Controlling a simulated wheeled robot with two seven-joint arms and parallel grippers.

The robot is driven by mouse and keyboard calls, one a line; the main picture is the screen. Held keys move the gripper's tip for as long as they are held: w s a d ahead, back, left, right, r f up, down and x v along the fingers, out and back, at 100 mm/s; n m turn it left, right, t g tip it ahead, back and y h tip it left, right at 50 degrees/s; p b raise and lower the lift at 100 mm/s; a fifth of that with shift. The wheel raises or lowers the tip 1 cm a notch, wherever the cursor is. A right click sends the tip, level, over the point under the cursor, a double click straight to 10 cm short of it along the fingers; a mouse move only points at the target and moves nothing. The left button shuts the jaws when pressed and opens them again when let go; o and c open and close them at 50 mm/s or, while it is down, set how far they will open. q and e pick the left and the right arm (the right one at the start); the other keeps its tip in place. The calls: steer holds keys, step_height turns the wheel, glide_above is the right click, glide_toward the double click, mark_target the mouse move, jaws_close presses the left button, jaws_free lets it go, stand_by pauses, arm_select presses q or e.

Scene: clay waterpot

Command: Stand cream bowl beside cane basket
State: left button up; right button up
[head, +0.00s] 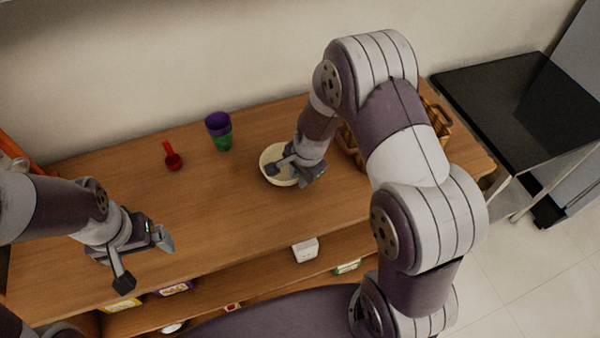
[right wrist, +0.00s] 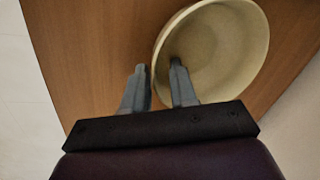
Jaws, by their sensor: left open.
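The cream bowl (head: 268,156) is right of the middle of the wooden table in the head view, and appears upright. It also shows large in the right wrist view (right wrist: 235,50). My right gripper (right wrist: 158,68) reaches down at its rim, one finger inside and one outside, close together with the rim between them. Whether the bowl touches the table is unclear. The cane basket (head: 438,116) stands at the table's right end, mostly hidden behind my right arm. My left gripper (head: 146,262) is open and empty over the table's front left.
A purple and green cup stack (head: 219,131) and a red scoop (head: 173,158) are left of the bowl. A shelf below holds a white box (head: 305,250) and small packages. A black-topped stand (head: 510,100) is at right. The table's middle left is clear.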

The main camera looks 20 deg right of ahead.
steer(key=shift+w, duration=0.1)
steer(key=shift+r, duration=0.3)
steer(key=p+v, duration=0.1)
steer(key=v, duration=1.1)
steer(key=s+r+n+h, duration=0.1)
steer(key=s+n, duration=1.1)
steer(key=n, duration=0.1)
steer(key=shift+d+g, duration=0.35)
steer(key=shift+g, duration=0.05)
